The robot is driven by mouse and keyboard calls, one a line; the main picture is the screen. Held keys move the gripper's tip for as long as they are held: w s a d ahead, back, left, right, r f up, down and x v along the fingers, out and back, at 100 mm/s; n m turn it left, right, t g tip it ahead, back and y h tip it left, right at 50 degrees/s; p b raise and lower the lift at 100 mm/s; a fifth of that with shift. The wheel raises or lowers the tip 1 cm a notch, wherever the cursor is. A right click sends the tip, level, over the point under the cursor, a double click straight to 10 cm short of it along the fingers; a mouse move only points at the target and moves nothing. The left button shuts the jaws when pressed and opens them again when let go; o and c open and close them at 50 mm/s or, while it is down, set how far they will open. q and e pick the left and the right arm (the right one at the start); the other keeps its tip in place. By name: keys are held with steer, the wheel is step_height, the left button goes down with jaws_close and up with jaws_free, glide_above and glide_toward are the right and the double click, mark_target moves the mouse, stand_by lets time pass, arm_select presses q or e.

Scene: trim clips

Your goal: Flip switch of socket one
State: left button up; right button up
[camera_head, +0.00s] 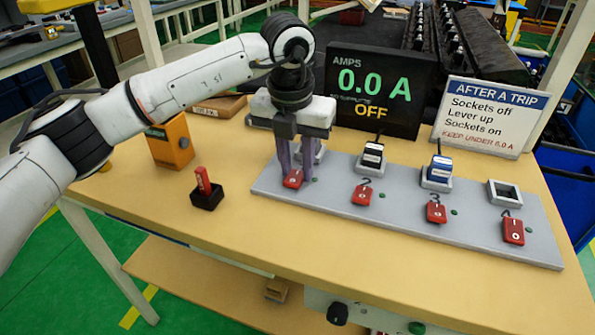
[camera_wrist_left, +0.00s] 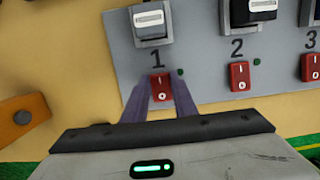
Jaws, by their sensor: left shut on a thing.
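The red rocker switch of socket one (camera_head: 293,180) is at the left end of the grey socket strip (camera_head: 400,222). It also shows in the left wrist view (camera_wrist_left: 161,87), under the label 1, with an O mark at its lower end. My left gripper (camera_head: 297,170) points down over it, with its two purple fingers (camera_wrist_left: 163,82) on either side of the switch, shut on it. Socket one (camera_wrist_left: 151,24), just above the switch, holds a plug and is partly hidden by the gripper in the head view. My right gripper is not in view.
Switch two (camera_head: 362,194), switch three (camera_head: 436,212) and switch four (camera_head: 513,231) sit along the strip. The black display (camera_head: 375,88) reads 0.0 A and OFF. A sign (camera_head: 490,117) stands behind.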

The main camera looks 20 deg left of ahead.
arm_select(q)
steer(key=t+b, duration=0.1)
steer(key=b, duration=0.1)
steer(key=t+b, duration=0.1)
steer(key=b, duration=0.1)
steer(key=shift+s+f, duration=0.25)
steer(key=shift+f, duration=0.05)
steer(key=shift+s+t+b, duration=0.1)
steer(key=shift+t+b, duration=0.2)
steer(key=shift+b, duration=0.4)
steer(key=shift+r+b, duration=0.15)
steer(key=shift+b, duration=0.15)
steer(key=shift+r+t, duration=0.25)
steer(key=shift+t, duration=0.05)
steer(key=o, duration=1)
steer(key=shift+s, duration=0.1)
steer(key=shift+o, duration=0.2)
